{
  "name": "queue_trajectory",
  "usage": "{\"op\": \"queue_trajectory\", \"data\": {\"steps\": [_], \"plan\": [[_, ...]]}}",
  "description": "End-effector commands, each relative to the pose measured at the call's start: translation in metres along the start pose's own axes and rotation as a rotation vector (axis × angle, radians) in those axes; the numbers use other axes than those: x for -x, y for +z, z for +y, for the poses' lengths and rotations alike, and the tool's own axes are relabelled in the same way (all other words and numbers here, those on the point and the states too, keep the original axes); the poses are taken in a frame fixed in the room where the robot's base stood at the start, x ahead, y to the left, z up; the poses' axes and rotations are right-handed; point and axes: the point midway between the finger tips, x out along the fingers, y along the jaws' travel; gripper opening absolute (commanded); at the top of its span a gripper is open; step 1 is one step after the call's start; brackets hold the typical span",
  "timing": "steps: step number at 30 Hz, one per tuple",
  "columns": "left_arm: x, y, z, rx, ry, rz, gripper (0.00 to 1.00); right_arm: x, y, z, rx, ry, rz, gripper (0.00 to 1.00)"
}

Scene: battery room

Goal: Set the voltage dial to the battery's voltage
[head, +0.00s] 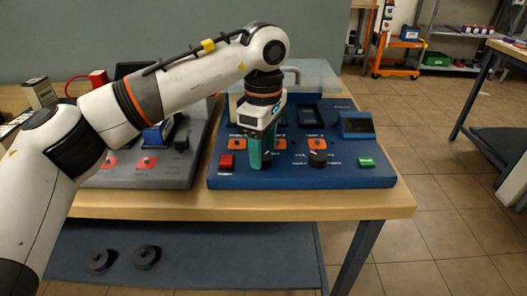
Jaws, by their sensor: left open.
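The blue charger panel (340,178) sits on the wooden table. A black round dial (317,157) with a pale mark stands at its front, between a red button (226,162) and a green button (366,162). I cannot tell which of the dials is for voltage, and the labels are too small to read. My left gripper (263,160) points down over the panel, left of the black dial and apart from it. Its teal fingers are open, and they hide part of the panel; whether anything is between them is unclear. A blue battery-like block (157,136) is on the grey panel at left. My right gripper is not in view.
The grey panel (175,177) with red buttons lies left of the blue one, partly behind my arm. A clear cover (312,75) stands behind the blue panel. Dark round items lie on the lower shelf (220,260).

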Motion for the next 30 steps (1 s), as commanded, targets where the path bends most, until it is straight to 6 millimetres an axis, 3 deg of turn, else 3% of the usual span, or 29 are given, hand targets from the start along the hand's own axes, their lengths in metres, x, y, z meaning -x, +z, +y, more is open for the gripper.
{"op": "queue_trajectory", "data": {"steps": [3,12,14,21,30], "plan": [[-0.0089,-0.0001,0.0,0.0,0.0,0.001,0.55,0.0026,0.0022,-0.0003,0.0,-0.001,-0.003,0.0],[-0.011,-0.0001,0.0,0.0,-0.001,0.0,0.55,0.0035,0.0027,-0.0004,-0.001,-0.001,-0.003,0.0],[-0.011,-0.0001,0.0,0.0,-0.001,0.001,0.49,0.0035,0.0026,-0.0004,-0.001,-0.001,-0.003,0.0],[-0.0109,-0.0001,0.0,0.0,-0.001,0.001,0.11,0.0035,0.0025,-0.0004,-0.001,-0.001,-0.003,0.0],[-0.0104,-0.0002,0.0,0.038,0.0,0.001,0.11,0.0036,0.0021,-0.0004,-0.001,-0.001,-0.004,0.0]]}}
